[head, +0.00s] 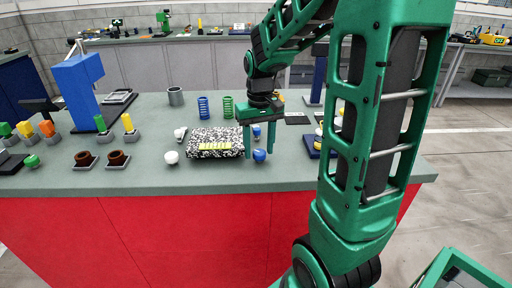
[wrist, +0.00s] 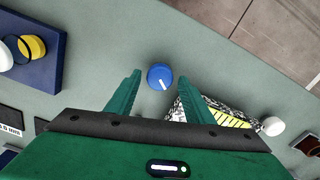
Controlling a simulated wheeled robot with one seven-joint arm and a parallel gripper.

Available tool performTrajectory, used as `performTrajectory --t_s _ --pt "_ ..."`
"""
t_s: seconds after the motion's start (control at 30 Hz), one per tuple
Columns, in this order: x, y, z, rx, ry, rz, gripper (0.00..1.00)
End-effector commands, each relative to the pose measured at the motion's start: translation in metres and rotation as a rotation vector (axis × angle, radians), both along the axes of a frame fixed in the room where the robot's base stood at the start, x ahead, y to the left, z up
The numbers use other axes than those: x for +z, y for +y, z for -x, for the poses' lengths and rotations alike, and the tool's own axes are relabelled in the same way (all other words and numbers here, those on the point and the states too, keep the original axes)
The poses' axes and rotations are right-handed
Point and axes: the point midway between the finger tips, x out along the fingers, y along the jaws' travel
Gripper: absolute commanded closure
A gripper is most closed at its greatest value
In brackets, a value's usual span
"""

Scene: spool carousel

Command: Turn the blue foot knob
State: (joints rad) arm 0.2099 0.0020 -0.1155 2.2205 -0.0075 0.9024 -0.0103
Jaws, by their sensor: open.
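The blue foot knob (head: 259,155) is a round blue knob at the front right corner of a black-and-white speckled case (head: 215,143) with a yellow label. In the wrist view the blue knob (wrist: 160,77) shows a white line on its face and lies between my fingertips, with a gap on each side. My gripper (head: 259,153) is open and empty, its green fingers pointing down at the knob. My gripper also shows in the wrist view (wrist: 160,78). I cannot tell whether the fingertips are down at the knob's height. The case (wrist: 205,108) is partly hidden behind my right finger.
A white knob (head: 171,157) is at the case's front left corner. Brown rings (head: 117,158) on grey bases stand further left. A navy tray (wrist: 42,62) with a yellow ring is close by. The grey bench top (head: 210,182) is bare along its front edge.

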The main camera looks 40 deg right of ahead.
Motion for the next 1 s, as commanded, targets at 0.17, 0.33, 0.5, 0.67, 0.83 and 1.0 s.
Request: performTrajectory --t_s 0.17,0.33,0.5,0.67,0.83,1.0 --pt "-0.001 0.001 0.001 0.003 0.004 -0.002 0.49" --pt "-0.001 0.001 0.001 0.002 0.005 -0.003 0.49" --pt "0.001 0.001 0.001 0.002 0.004 -0.002 0.49" --pt "0.018 0.001 0.0 0.001 0.001 -0.001 0.49" --pt "0.049 0.0 -0.001 0.0 -0.001 0.0 0.49" --pt "0.079 0.0 -0.001 -0.001 0.001 0.0 0.49"
